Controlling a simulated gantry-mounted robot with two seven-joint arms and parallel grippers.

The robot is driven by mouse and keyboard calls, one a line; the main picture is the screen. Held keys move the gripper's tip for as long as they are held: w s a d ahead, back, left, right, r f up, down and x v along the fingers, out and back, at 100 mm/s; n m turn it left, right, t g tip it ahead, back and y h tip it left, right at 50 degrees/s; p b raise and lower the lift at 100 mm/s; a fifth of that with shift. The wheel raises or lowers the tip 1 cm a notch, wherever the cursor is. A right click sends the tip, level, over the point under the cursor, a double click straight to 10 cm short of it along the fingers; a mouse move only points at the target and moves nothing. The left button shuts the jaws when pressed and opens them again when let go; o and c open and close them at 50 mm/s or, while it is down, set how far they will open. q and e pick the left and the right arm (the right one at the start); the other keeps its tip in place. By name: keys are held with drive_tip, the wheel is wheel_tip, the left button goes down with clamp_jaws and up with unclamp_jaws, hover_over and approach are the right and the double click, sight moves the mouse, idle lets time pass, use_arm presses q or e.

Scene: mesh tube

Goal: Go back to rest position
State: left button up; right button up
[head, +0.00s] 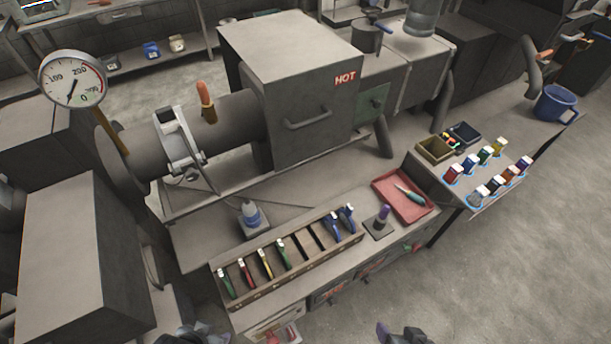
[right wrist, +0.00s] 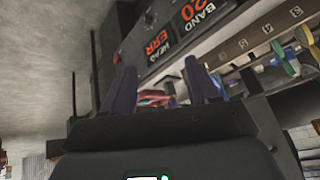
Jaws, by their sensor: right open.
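My right gripper (head: 400,334) shows at the bottom edge of the head view, in front of the bench and apart from it. In the right wrist view its two purple fingers (right wrist: 160,86) stand wide apart with nothing held between them. My left gripper (head: 192,335) is only a dark shape cut off by the bottom edge of the head view, left of the right one. Its fingers cannot be made out, so its opening and whether it holds anything are unclear.
The bench front holds a slotted wooden rack (head: 290,262) of coloured-handled tools, a red tray (head: 385,190) with a teal-handled tool, and drawers below. A furnace marked HOT (head: 310,115) and a dial gauge (head: 72,80) stand behind. Bare floor (head: 530,270) lies at right.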

drive_tip(key=s+d+n+g+h+p, duration=0.1)
drive_tip(key=s+d+n+g, duration=0.2)
drive_tip(key=s, duration=0.2)
wheel_tip(320, 180, up, 22)
drive_tip(key=p, duration=2.1)
drive_tip(key=shift+w+f, duration=0.15)
drive_tip(key=shift+w, duration=0.1)
